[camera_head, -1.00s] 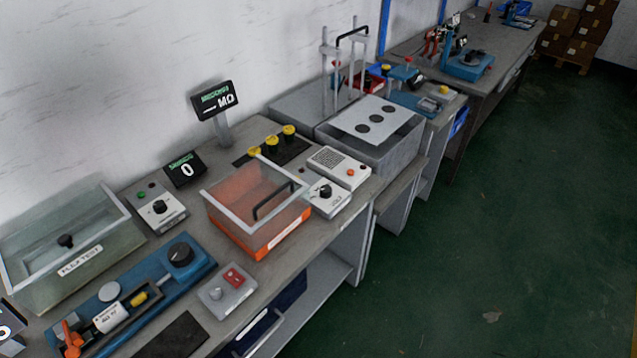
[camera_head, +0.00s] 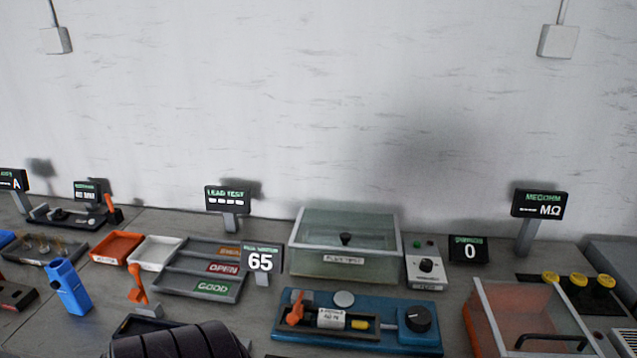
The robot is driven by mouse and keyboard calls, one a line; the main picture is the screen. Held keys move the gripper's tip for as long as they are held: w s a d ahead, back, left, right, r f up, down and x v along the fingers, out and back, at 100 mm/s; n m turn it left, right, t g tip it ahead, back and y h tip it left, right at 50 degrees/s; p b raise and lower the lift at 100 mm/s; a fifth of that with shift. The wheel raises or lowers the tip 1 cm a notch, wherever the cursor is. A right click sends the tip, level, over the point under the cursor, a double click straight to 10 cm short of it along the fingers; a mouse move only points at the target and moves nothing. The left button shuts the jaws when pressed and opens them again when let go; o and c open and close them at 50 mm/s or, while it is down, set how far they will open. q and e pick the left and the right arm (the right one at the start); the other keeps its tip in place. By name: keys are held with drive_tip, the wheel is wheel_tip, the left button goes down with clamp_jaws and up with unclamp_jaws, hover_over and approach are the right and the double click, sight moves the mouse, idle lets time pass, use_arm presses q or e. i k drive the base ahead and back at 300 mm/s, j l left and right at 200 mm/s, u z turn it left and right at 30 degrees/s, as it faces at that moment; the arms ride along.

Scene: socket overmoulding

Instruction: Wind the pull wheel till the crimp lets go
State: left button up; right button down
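The blue pull fixture (camera_head: 385,345) lies on the bench at the lower middle right. Its black round wheel (camera_head: 418,319) sits at its right end, with a thin rod running left from it. An orange lever (camera_head: 296,308), a white labelled block (camera_head: 331,318) and a small yellow piece (camera_head: 360,324) sit along its middle. Whether a crimp is held there is too small to tell.
A clear-lidded test box (camera_head: 345,266) stands behind the fixture. A small control box (camera_head: 426,268) and a display reading 0 (camera_head: 469,250) stand behind the wheel. An orange lidded box (camera_head: 484,334) is close on the right. Sorting trays (camera_head: 202,284) lie left.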

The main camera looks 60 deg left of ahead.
sight(418, 318)
drive_tip(key=k+j+z, duration=0.1)
drive_tip(key=k+j, duration=0.85)
